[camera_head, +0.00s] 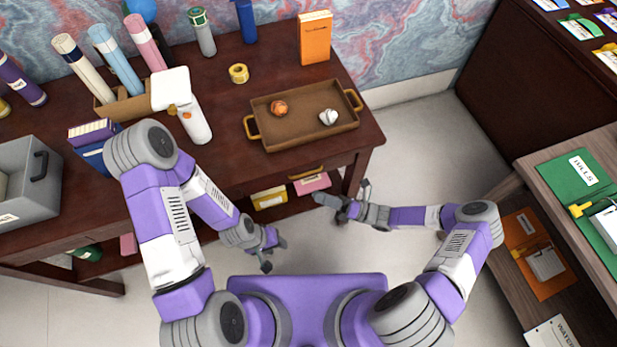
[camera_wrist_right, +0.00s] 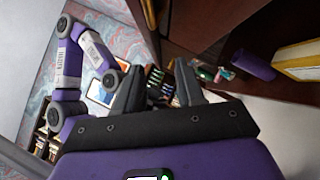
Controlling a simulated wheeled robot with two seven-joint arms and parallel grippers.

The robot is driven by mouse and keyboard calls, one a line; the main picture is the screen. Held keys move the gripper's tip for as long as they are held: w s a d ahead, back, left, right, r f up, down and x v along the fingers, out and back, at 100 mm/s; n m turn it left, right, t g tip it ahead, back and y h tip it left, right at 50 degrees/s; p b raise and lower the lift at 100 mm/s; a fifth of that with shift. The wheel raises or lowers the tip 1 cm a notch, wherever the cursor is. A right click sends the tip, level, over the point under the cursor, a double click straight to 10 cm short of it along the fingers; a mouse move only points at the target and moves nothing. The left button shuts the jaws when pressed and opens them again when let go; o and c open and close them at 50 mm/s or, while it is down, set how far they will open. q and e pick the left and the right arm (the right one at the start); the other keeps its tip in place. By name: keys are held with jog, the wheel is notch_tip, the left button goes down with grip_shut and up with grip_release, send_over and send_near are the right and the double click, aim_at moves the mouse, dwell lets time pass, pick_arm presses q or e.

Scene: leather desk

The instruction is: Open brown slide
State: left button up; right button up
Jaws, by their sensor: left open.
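The dark brown desk (camera_head: 235,180) has a drawer front under its top at the right, with a brass handle (camera_head: 308,172). I take this as the brown slide; it looks shut. My right gripper (camera_head: 345,192) is in front of the desk's right end, below and right of the handle. In the right wrist view its fingers (camera_wrist_right: 158,85) are apart with nothing between them. A brass strip (camera_wrist_right: 149,12) at the top edge there may be the handle. My left gripper (camera_head: 272,252) is open and empty, lower and left, away from the desk.
A brown tray (camera_head: 290,137) with two small items sits on the desk above the handle. Yellow (camera_head: 270,197) and pink (camera_head: 312,183) items lie on the shelf below. A shelf unit (camera_head: 560,170) stands at the right. Floor between is clear.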

jog(key=w+a+r+m+t, duration=0.2)
jog(key=w+a+r, duration=0.2)
jog(key=shift+w+m+t, duration=0.3)
jog(key=shift+m+t, duration=0.1)
grip_shut()
dwell(0.4)
